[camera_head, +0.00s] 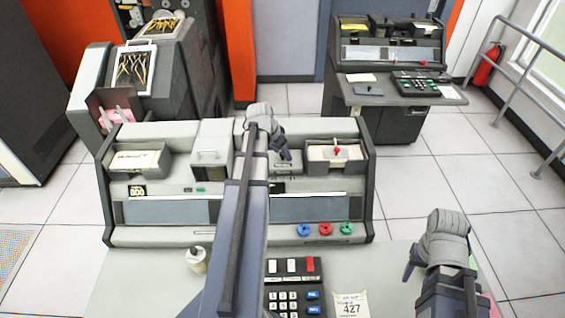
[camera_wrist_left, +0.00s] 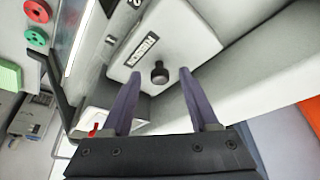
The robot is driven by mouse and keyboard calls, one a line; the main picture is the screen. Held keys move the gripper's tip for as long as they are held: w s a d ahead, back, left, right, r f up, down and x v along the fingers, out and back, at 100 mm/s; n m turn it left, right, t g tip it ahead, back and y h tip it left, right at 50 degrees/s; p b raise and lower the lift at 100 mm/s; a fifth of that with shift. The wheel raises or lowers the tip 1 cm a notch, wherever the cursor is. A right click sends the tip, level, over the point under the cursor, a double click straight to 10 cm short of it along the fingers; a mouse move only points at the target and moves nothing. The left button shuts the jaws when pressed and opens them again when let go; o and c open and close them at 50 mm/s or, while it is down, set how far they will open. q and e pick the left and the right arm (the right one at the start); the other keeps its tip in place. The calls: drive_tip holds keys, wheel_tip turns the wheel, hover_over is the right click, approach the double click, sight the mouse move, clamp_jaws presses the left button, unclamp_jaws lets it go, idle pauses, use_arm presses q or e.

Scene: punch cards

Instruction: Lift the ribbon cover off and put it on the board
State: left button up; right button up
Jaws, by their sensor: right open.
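The ribbon cover (camera_wrist_left: 175,45) is a light grey panel with a printed label and a dark round knob (camera_wrist_left: 159,73). It sits on the machine in the left wrist view. My left gripper (camera_wrist_left: 160,78) is open, with one finger on each side of the knob in the picture; I cannot tell if they touch it. In the head view, my left gripper (camera_head: 286,155) is over the machine's upper right-middle part and its arm hides much of the cover. My right gripper (camera_head: 409,268) is open and empty at the lower right. I cannot tell which surface is the board.
The punch machine (camera_head: 365,225) stands on a light grey desk (camera_head: 140,285). A card bin with a red part (camera_head: 337,150) is right of the left gripper. Red, blue and green rings (camera_head: 326,229) are on the machine's front. A keypad (camera_head: 285,298), cup (camera_head: 197,260) and paper tag (camera_head: 350,304) are nearer.

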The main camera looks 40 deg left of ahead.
sight(281, 154)
use_arm(q)
clamp_jaws()
idle(0.3)
idle(0.4)
wheel_tip(281, 154, up, 10)
drive_tip(key=p, duration=1)
drive_tip(key=shift+r, duration=0.1)
drive_tip(key=shift+r+p, duration=1.9)
drive_tip(key=shift+p, duration=0.15)
